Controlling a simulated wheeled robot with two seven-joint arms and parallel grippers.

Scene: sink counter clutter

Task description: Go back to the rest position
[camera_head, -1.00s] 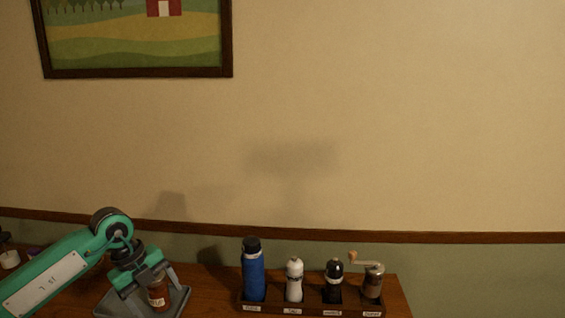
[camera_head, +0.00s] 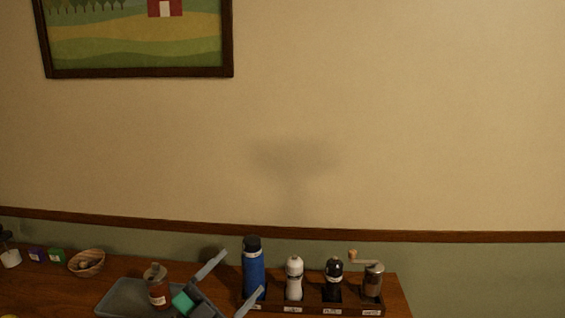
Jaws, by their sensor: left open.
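My left gripper (camera_head: 243,270) shows at the bottom centre, its two grey fingers spread wide open with nothing between them that I can see held. It is to the right of a brown jar (camera_head: 158,288) with a pale label. The jar stands upright on a grey tray (camera_head: 118,296), apart from the fingers. The fingertips overlap the blue bottle (camera_head: 253,275) in the picture; I cannot tell the distance between them. My right gripper is out of view.
A dark wooden rack (camera_head: 310,308) holds the blue bottle, a white shaker (camera_head: 294,278), a black shaker (camera_head: 333,280) and a crank grinder (camera_head: 372,280). The wall is behind.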

